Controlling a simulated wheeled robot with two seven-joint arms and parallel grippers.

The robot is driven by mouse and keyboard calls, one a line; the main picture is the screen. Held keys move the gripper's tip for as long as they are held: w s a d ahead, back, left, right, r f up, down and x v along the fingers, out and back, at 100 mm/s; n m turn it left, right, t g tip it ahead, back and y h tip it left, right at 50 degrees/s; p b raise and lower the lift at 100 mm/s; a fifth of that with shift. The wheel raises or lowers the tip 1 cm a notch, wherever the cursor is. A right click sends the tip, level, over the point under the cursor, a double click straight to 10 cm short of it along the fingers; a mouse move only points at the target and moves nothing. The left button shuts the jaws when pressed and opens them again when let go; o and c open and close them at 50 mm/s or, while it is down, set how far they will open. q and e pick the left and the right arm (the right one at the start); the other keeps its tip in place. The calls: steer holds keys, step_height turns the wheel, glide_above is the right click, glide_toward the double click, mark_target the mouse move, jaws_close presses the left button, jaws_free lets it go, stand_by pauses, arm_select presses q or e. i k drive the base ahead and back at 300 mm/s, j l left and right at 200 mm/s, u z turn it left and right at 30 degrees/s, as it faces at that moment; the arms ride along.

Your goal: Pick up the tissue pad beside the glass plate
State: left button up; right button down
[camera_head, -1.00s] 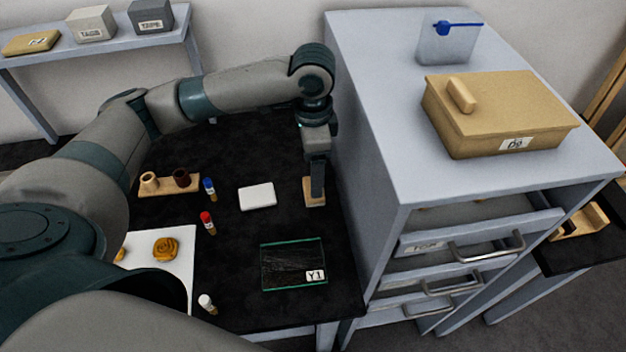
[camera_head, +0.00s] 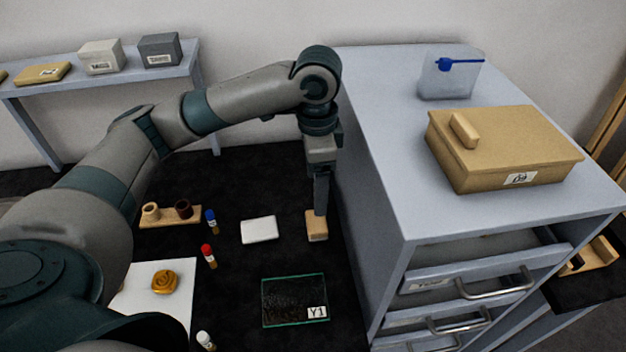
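The tissue pad (camera_head: 259,230) is a small white rectangle lying flat on the black table, up and left of the glass plate. The glass plate (camera_head: 295,300) is a clear green-edged sheet labelled Y1, with dark specks or scratches. My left gripper (camera_head: 319,208) points down to the right of the pad, apart from it, at a small wooden block (camera_head: 317,228). Its fingers appear edge-on as one dark bar, so I cannot tell whether they are open or touch the block. My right gripper is out of view.
Red (camera_head: 208,256), blue (camera_head: 212,221) and white (camera_head: 205,341) capped vials stand left. A wooden holder (camera_head: 168,218) and a white sheet (camera_head: 180,312) with a gold ornament (camera_head: 164,281) lie further left. A grey drawer cabinet (camera_head: 385,190) borders the right, with a tan box (camera_head: 505,150) on top.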

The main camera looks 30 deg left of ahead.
mark_target(263, 229)
steer(key=u, duration=1.3)
steer(key=k, duration=0.15)
